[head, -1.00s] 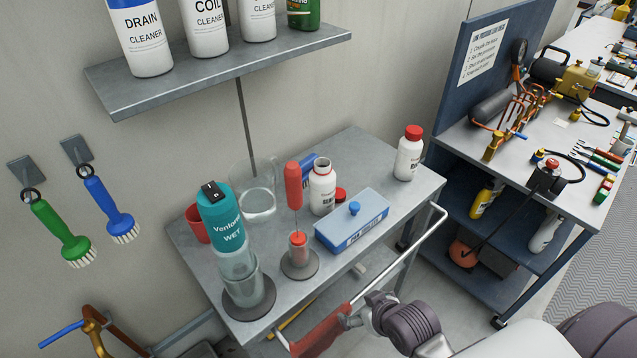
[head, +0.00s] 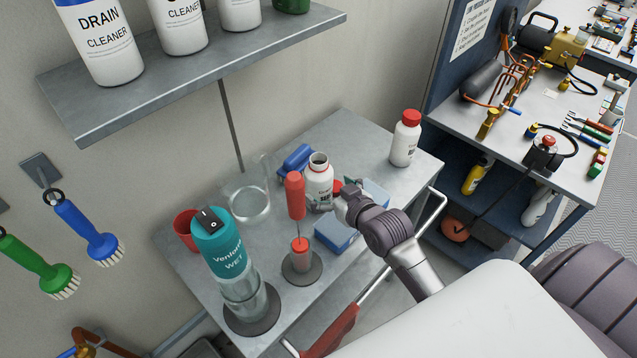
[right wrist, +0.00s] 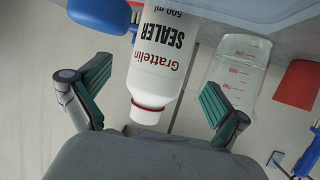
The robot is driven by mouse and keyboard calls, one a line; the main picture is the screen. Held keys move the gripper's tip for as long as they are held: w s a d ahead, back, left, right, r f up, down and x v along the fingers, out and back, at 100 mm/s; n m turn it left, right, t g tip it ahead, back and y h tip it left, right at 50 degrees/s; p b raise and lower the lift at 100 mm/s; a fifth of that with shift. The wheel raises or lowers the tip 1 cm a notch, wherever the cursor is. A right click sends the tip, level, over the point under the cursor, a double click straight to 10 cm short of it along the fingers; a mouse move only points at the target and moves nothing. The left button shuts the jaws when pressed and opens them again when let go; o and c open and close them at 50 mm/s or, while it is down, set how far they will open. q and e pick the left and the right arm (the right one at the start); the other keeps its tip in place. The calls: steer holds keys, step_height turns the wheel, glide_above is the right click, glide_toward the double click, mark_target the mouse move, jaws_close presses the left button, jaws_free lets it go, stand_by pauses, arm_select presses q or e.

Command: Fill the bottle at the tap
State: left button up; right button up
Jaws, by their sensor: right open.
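The white bottle (head: 319,190) stands upright on the grey bench, its mouth open with no cap on. My right gripper (head: 342,203) is open beside it, on the bottle's right in the head view. In the right wrist view, which looks upside down, the sealer bottle (right wrist: 157,65) appears between the spread fingers of my right gripper (right wrist: 150,100). I cannot tell whether either finger touches it. A red cap (head: 337,186) shows partly behind the gripper. No tap is visible. My left gripper is out of view.
A clear beaker (head: 248,207), red cup (head: 186,230), teal device (head: 222,250) in a glass holder and red-handled tool (head: 296,196) crowd the left. A blue box (head: 337,236) lies under my right arm. A red-capped bottle (head: 405,140) stands back right. A shelf (head: 200,65) overhangs.

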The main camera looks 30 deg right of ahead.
steer(key=shift+w+f, duration=0.1)
steer(key=shift+w, duration=0.25)
steer(key=w+p, duration=0.1)
steer(key=w, duration=0.2)
steer(key=shift+a+p, duration=0.1)
steer(key=shift+p, duration=0.2)
steer(key=shift+w+f, duration=0.75)
steer(key=shift+w, duration=0.2)
steer(key=shift+s, duration=0.1)
steer(key=c, duration=0.4)
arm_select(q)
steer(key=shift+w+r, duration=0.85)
arm_select(e)
steer(key=c, duration=0.9)
